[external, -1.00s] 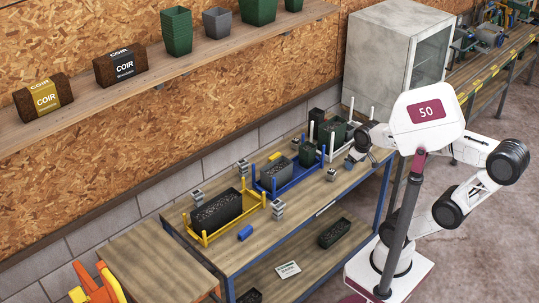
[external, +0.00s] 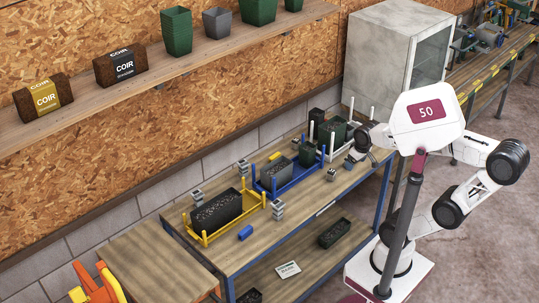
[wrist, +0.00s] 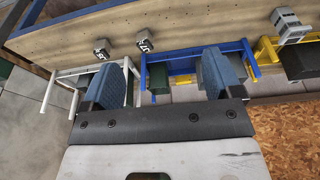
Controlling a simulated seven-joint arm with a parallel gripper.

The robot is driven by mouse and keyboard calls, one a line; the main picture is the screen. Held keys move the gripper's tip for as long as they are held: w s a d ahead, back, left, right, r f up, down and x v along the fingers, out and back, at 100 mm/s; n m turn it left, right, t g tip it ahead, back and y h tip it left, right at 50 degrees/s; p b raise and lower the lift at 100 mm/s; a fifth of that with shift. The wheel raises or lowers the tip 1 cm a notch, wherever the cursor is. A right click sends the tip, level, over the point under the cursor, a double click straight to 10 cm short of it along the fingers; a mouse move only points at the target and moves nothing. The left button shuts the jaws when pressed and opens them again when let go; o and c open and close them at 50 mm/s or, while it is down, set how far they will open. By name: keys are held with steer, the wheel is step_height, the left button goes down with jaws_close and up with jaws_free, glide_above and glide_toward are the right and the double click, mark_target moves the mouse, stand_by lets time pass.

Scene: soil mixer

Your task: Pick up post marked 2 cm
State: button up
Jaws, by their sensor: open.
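Two small grey blocks with dark markings lie on the workbench. In the wrist view one (wrist: 102,48) is by the white tray and the other (wrist: 144,44) by the blue tray. The markings are too small to read, so I cannot tell which, if either, is the post marked 2 cm. In the external view one small grey block (external: 331,175) shows near the bench's front edge. My gripper (wrist: 162,68) is open and empty, with its two blue-padded fingers apart. The blocks appear beyond the fingertips in the wrist view, not between the pads.
The blue tray (external: 293,184) and yellow tray (external: 207,239) hold dark planters and have upright corner posts. A white tray (wrist: 57,85) is at the wrist view's left. A cabinet (external: 385,60) stands behind.

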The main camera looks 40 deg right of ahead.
steer(key=w+a+m+g+y, duration=0.1)
steer(key=w+a+m+y, duration=0.3)
steer(key=w+a, duration=0.8)
steer(key=w+a+m+g+y, duration=0.1)
steer(key=w+a+m+y, duration=0.3)
steer(key=w+a, duration=0.85)
steer(key=m+y, duration=0.6)
steer(key=m, duration=0.5)
glide_toward(198, 193)
steer(key=x, duration=0.3)
steer(key=shift+r, duration=0.1)
steer(key=shift+x, duration=1.25)
steer(key=shift+a, duration=0.1)
